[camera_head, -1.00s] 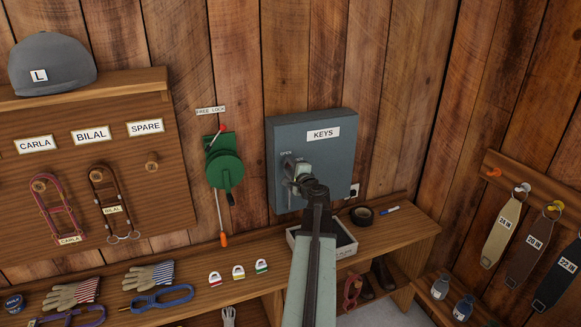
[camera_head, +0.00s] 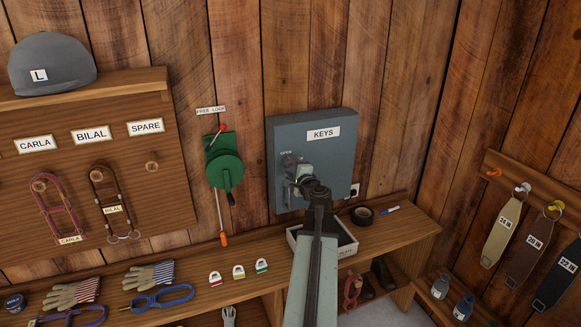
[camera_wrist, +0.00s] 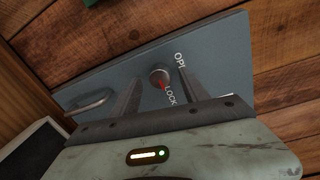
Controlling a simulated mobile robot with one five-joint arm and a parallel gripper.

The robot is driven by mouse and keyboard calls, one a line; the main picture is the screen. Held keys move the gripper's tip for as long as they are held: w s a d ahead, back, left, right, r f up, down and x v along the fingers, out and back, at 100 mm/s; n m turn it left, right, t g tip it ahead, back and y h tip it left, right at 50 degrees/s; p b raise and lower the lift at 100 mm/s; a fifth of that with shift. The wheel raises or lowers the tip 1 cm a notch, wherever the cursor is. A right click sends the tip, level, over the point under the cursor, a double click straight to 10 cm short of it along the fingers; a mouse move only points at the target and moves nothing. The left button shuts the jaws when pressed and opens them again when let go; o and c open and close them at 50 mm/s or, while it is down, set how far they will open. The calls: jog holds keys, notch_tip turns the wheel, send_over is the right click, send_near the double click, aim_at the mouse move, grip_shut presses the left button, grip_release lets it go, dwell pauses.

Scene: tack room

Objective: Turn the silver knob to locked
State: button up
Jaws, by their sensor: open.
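The silver knob (camera_wrist: 158,73) is on the front of the grey key cabinet (camera_head: 325,160). In the wrist view its red pointer aims at the partly hidden LOCK lettering (camera_wrist: 170,96), away from the OPEN lettering (camera_wrist: 180,60), which is cut short. My gripper (camera_wrist: 160,78) is open, with one finger to each side of the knob in that picture. I cannot tell whether either finger touches it.
A cabinet handle (camera_wrist: 90,101) is left of the knob in the wrist view. A green reel (camera_head: 224,165) hangs left of the cabinet. A shelf below holds an open tray (camera_head: 346,249), black tape (camera_head: 362,216) and small padlocks (camera_head: 239,272).

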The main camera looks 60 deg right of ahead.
jog(key=v, duration=0.6)
jog(key=shift+s+a, duration=0.25)
jog(key=shift+s, duration=0.05)
